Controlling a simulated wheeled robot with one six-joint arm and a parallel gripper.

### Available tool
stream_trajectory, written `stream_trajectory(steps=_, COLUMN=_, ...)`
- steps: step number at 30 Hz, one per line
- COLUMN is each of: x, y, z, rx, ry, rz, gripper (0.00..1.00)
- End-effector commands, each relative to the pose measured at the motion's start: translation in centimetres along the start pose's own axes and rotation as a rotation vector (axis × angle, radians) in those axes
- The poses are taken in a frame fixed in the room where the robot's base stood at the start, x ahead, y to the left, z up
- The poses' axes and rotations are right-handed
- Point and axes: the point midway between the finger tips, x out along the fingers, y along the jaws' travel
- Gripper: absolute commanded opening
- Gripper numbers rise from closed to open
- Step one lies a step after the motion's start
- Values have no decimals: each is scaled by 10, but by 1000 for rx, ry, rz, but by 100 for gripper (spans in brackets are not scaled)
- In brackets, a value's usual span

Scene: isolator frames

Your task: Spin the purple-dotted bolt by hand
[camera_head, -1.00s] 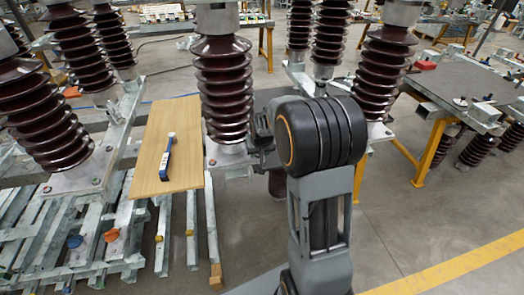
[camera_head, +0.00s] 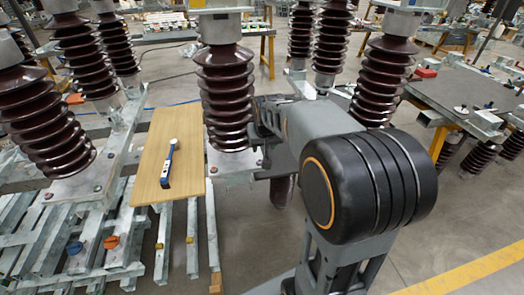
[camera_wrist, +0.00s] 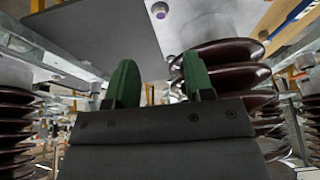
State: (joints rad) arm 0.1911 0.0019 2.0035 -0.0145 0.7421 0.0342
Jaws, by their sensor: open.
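A bolt with a purple dot (camera_wrist: 159,11) shows in the wrist view near the top, on a grey metal plate (camera_wrist: 110,30) beside a brown ribbed insulator (camera_wrist: 225,55). My gripper (camera_wrist: 160,83) is open, with its two green fingers apart and nothing visible between them. In the wrist picture the bolt lies above the gap between the fingers, apart from them. In the head view my wrist is beside the middle insulator (camera_head: 226,90), at its lower right. My fingers are hidden there, and I cannot tell the purple dot in that view.
A blue-handled tool (camera_head: 169,165) lies on a wooden board (camera_head: 152,145) left of the middle insulator. More insulators (camera_head: 385,75) stand close on the right and left. A dark-topped table (camera_head: 470,95) is at the right. Open floor (camera_head: 440,215) shows at the lower right.

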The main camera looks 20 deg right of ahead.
Motion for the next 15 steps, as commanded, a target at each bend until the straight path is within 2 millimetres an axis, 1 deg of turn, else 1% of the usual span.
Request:
stream_trajectory(steps=1, x=-7, y=0, z=-1, rx=0, ry=3, rz=0, gripper=48)
stream_trajectory(steps=3, x=-13, y=0, z=0, rx=0, ry=2, rz=0, gripper=48)
stream_trajectory(steps=6, x=-19, y=0, z=0, rx=0, ry=1, rz=0, gripper=48)
stream_trajectory(steps=15, x=-23, y=0, z=0, rx=0, ry=1, rz=0, gripper=48)
